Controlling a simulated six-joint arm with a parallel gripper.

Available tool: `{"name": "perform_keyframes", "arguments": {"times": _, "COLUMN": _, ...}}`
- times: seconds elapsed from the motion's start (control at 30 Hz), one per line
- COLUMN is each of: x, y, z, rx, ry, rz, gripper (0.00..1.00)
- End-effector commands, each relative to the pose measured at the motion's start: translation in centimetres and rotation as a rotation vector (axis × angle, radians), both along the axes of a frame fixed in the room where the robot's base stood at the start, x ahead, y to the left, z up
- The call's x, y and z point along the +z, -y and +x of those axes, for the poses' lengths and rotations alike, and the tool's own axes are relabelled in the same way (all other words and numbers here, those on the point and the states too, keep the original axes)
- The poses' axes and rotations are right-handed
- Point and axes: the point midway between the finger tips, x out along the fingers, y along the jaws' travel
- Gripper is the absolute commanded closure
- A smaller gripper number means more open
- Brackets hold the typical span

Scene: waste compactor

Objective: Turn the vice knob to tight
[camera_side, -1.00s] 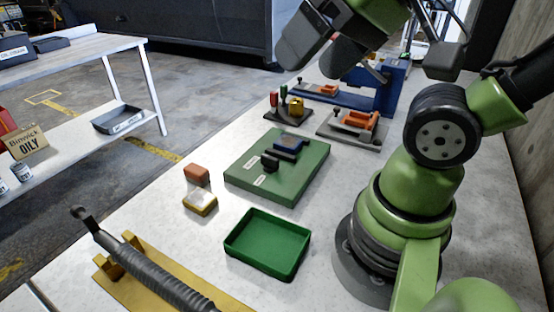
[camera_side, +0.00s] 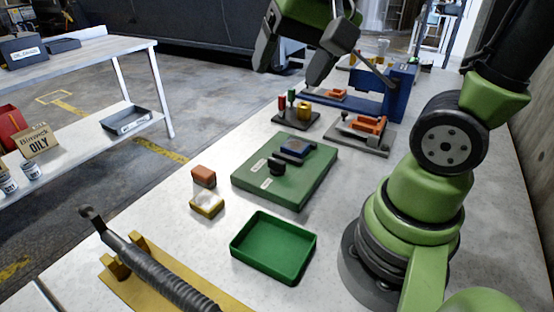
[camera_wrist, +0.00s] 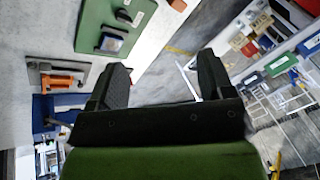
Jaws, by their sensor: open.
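My gripper (camera_side: 294,62) is open and empty, raised above the far part of the bench in the side view. In the wrist view its two dark fingers (camera_wrist: 163,80) stand wide apart. An orange vice-like device (camera_side: 366,124) sits on a grey plate, right of and below my gripper in the side view; it also shows at left in the wrist view (camera_wrist: 62,81). A green board (camera_side: 300,185) carries a small black knob (camera_side: 277,165) and a blue block (camera_side: 296,149). I cannot tell which part is the vice knob; the labels are too small to read.
A blue frame (camera_side: 400,90) stands behind the orange device. Small coloured pieces (camera_side: 291,106) stand on a dark plate. An empty green tray (camera_side: 273,248), an orange block (camera_side: 203,177), a yellow block (camera_side: 207,206) and a dark ribbed tool (camera_side: 155,270) lie nearer.

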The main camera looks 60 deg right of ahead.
Motion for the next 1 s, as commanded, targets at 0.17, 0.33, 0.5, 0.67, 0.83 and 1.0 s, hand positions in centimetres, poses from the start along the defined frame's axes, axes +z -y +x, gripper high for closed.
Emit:
{"name": "perform_keyframes", "arguments": {"times": 0.17, "x": -4.2, "y": 3.2, "z": 4.1, "rx": -0.289, "ry": -0.178, "rz": 0.056, "gripper": 0.26}}
{"name": "perform_keyframes", "arguments": {"times": 0.33, "x": -9.3, "y": 6.3, "z": 6.5, "rx": -0.548, "ry": -0.316, "rz": 0.091, "gripper": 0.26}}
{"name": "perform_keyframes", "arguments": {"times": 0.5, "x": -13.3, "y": 8.2, "z": 7.3, "rx": -0.719, "ry": -0.402, "rz": 0.107, "gripper": 0.26}}
{"name": "perform_keyframes", "arguments": {"times": 0.67, "x": -15.0, "y": 8.9, "z": 7.5, "rx": -0.781, "ry": -0.430, "rz": 0.111, "gripper": 0.26}}
{"name": "perform_keyframes", "arguments": {"times": 0.83, "x": -17.0, "y": 8.9, "z": 7.4, "rx": -0.786, "ry": -0.436, "rz": 0.112, "gripper": 0.26}}
{"name": "perform_keyframes", "arguments": {"times": 1.0, "x": -20.2, "y": 8.8, "z": 7.3, "rx": -0.785, "ry": -0.438, "rz": 0.111, "gripper": 0.26}}
